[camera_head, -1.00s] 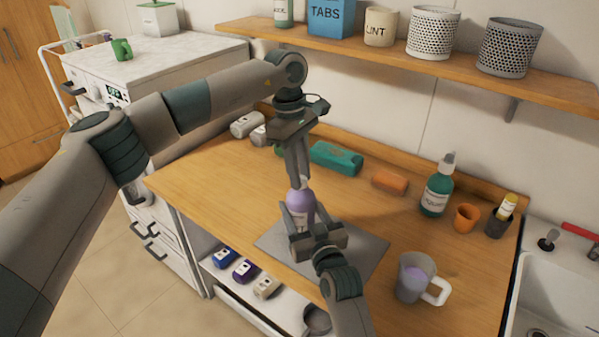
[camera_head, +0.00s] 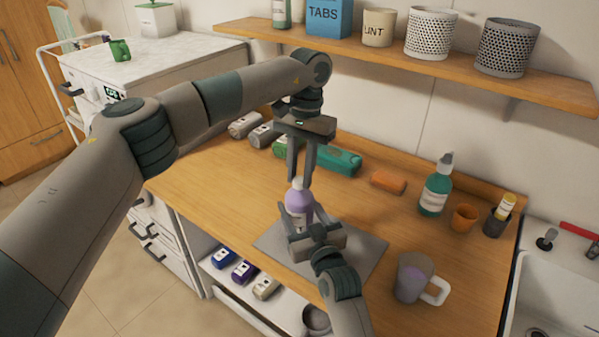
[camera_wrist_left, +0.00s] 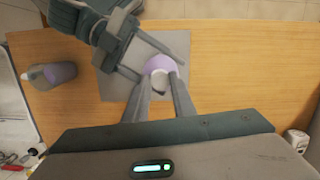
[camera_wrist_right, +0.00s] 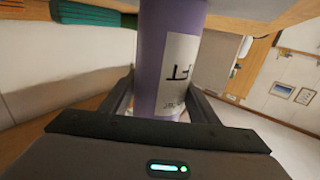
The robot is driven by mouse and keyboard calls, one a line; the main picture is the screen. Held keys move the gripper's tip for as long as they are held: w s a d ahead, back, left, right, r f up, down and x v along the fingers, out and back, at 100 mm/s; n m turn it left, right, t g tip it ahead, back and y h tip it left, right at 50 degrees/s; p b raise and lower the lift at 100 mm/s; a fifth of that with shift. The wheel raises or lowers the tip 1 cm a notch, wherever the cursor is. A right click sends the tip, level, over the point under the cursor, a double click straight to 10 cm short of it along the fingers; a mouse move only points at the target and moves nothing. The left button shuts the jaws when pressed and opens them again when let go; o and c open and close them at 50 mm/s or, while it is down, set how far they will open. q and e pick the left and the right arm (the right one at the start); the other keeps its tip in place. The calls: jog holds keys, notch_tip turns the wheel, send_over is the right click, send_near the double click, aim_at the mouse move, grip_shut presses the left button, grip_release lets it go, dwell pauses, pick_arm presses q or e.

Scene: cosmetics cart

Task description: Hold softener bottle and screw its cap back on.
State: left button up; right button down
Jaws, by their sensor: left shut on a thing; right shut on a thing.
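The lilac softener bottle (camera_head: 298,208) stands upright over the grey mat, its label partly hidden by my right gripper. It also shows in the right wrist view (camera_wrist_right: 151,55). My right gripper (camera_head: 300,228) is shut around the bottle's body from the front. The white cap (camera_wrist_left: 160,79) shows at the bottle's top in the left wrist view. My left gripper (camera_head: 299,180) points straight down from above and is shut on the cap, with a finger on either side. I cannot tell how far the cap is seated on the neck.
A grey mug (camera_head: 408,280) stands right of the mat (camera_head: 365,250). A green pump bottle (camera_head: 433,195), orange cup (camera_head: 463,217) and orange block (camera_head: 387,182) stand farther back. The wall shelf (camera_head: 450,72) hangs behind. Wooden counter is free between mat and pump bottle.

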pick_arm(q)
jog(key=m, duration=0.3)
jog(key=shift+m, duration=0.4)
jog(key=o, duration=1)
jog(key=shift+r, duration=0.1)
jog(key=shift+r, duration=2.15)
jog(key=shift+t, duration=0.3)
jog(key=shift+c, duration=0.4)
